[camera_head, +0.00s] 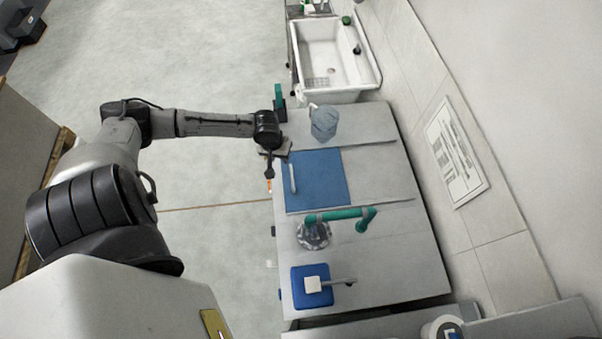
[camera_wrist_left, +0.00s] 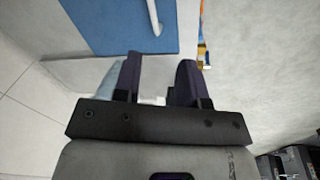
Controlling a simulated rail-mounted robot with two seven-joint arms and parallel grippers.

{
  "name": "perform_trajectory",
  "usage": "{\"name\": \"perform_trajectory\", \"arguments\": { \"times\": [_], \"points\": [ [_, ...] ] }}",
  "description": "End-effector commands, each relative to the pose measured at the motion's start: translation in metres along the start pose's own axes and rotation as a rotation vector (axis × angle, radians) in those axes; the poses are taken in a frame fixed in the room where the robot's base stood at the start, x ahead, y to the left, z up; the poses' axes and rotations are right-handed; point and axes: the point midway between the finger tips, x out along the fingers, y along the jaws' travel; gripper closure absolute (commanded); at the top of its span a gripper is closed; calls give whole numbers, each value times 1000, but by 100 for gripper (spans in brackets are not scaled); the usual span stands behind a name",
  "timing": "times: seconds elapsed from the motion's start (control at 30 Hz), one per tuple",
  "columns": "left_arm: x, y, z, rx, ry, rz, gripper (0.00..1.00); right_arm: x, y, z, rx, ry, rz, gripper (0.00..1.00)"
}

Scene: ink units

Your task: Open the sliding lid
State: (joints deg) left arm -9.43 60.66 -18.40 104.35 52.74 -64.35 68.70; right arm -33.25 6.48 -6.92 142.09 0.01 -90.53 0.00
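The sliding lid is a flat blue panel (camera_head: 322,182) set in the grey-white counter, with a white bar handle (camera_head: 293,178) near its left edge. In the left wrist view the blue panel (camera_wrist_left: 108,22) and its white handle (camera_wrist_left: 154,16) are partly cut off at the top. My left gripper (camera_head: 270,170) is at the counter's left edge, just left of the handle and apart from it. In the left wrist view its two dark fingers (camera_wrist_left: 160,65) stand apart with nothing gripped between them. My right gripper is not in view.
A clear bluish jug (camera_head: 323,123) stands on the counter beyond the panel. A teal pipe (camera_head: 340,214) is on the nearer side, with a blue block (camera_head: 312,299) closer still. A white sink (camera_head: 331,56) is at the back. The floor left of the counter is clear.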

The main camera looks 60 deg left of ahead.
Motion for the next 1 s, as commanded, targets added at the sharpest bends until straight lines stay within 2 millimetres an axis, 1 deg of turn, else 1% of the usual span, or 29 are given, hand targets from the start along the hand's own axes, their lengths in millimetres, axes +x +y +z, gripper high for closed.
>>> {"name": "perform_trajectory", "arguments": {
  "times": [0.03,0.1,0.2,0.37,0.47,0.57,0.8,1.0],
  "points": [
    [0,4,1,-76,-5,20,62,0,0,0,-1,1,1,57],
    [0,6,0,-171,-3,38,62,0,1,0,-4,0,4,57],
    [0,8,0,-268,-1,49,62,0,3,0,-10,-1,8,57],
    [3,9,0,-342,-3,50,62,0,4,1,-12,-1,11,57],
    [11,9,-1,-354,-2,49,62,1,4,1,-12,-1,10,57],
    [26,10,0,-355,-3,50,62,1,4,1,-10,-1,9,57],
    [72,12,-1,-353,-3,49,62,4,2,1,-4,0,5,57],
    [105,14,-2,-352,-1,49,62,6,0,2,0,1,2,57]
  ]
}}
